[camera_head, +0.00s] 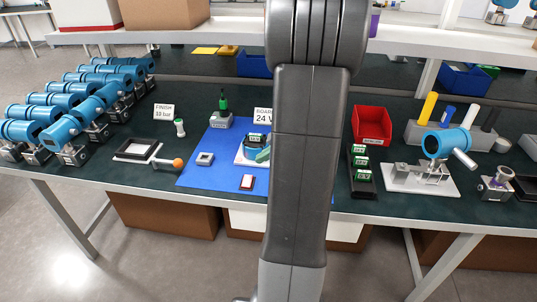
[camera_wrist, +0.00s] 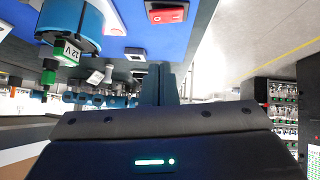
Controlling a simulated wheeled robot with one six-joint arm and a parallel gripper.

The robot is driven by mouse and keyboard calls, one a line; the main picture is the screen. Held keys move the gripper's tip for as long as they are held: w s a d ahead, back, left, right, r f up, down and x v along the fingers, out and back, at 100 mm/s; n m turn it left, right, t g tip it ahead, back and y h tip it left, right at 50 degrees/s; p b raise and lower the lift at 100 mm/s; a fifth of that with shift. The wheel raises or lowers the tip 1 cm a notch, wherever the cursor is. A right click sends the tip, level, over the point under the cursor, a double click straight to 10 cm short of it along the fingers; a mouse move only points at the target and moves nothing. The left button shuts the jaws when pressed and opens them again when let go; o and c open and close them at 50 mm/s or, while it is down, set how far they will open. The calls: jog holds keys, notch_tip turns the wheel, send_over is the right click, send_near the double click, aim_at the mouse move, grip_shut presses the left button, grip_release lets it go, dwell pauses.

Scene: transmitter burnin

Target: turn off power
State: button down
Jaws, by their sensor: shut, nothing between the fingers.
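A small red rocker switch (camera_head: 247,182) in a dark and white frame lies near the front edge of the blue mat (camera_head: 205,172). The switch also shows at the top of the wrist view (camera_wrist: 167,12), where its white marks are visible but its on or off position is unclear. My gripper (camera_wrist: 160,72) is shut and empty, with its dark fingers apart from the switch. In the head view my arm hides the gripper and the middle of the mat. A blue round transmitter housing (camera_wrist: 72,22) shows in the wrist view, with a green connector labelled 12 V (camera_wrist: 67,52) beside it.
Several blue transmitters (camera_head: 70,108) crowd the bench's left side. A black frame with an orange-knobbed lever (camera_head: 177,163) sits left of the mat. A red bin (camera_head: 371,125), a rack of green modules (camera_head: 360,165) and a fixture with a blue transmitter (camera_head: 437,146) stand to the right.

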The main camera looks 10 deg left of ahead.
send_over(244, 177)
jog(key=s+d, duration=0.1)
jog(key=d, duration=0.1)
jog(key=f, duration=0.4)
jog(key=shift+s+d+f, duration=0.1)
jog(key=shift+d, duration=0.1)
jog(key=shift+w+d+f, duration=0.1)
jog(key=shift+f, duration=0.45)
jog(key=shift+w+d+f, duration=0.1)
jog(key=shift+f, duration=0.4)
jog(key=shift+w+f+p, duration=0.15)
jog(key=shift+f+p, duration=0.15)
jog(key=shift+f, duration=0.5)
jog(key=shift+f, duration=0.1)
